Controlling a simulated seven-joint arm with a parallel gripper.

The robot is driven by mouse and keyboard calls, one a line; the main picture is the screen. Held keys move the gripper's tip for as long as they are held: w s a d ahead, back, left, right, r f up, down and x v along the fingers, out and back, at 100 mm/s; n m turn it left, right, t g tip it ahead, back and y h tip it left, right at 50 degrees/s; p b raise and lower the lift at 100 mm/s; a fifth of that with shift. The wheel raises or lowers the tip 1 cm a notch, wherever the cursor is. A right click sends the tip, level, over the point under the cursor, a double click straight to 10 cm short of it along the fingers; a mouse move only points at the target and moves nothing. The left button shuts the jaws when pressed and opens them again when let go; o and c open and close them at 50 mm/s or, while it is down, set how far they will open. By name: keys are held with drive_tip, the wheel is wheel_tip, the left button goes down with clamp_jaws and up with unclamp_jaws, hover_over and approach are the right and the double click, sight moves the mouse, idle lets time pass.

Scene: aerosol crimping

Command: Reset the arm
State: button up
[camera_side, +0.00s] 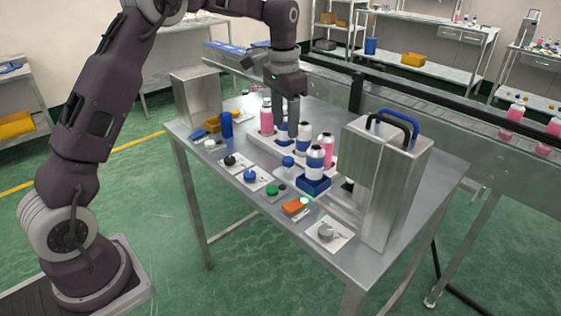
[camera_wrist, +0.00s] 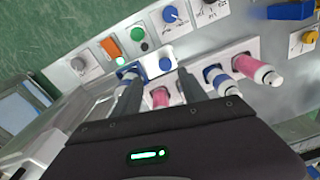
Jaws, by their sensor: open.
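My gripper (camera_side: 292,112) hangs over the rack of bottles, pointing down. In the wrist view its two fingers (camera_wrist: 157,84) are spread apart, with nothing held between them. A pink bottle (camera_wrist: 160,97) shows below, between the fingers. In the side view, pink bottles (camera_side: 266,118) and blue-and-white bottles (camera_side: 304,137) stand in a pale rack (camera_side: 262,142). One blue-and-white bottle (camera_side: 315,160) stands upright in a blue block (camera_side: 313,186) beside the metal press (camera_side: 385,180). My gripper partly hides the bottles behind its fingers.
The metal press with blue and black handles stands at the table's right. Knobs and buttons on plates, including a green button (camera_side: 272,190) and orange block (camera_side: 294,206), line the front edge. A blue cylinder (camera_side: 226,124) stands left. A conveyor (camera_side: 420,110) runs behind.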

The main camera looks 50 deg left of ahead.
drive_tip(key=s+d+r+n+t, duration=0.1)
drive_tip(key=s+d+r, duration=0.2)
drive_tip(key=s+r, duration=0.4)
drive_tip(key=s+d+r+t, duration=0.25)
drive_tip(key=s+r, duration=0.25)
drive_tip(key=s, duration=0.5)
drive_tip(key=s+d+f, duration=0.1)
drive_tip(key=s+f, duration=0.1)
drive_tip(key=s, duration=0.6)
drive_tip(key=s+d+f+n+t, duration=0.1)
drive_tip(key=s+d+f, duration=0.1)
drive_tip(key=s, duration=0.6)
drive_tip(key=shift+s+d+f, duration=0.2)
drive_tip(key=shift+f, duration=0.2)
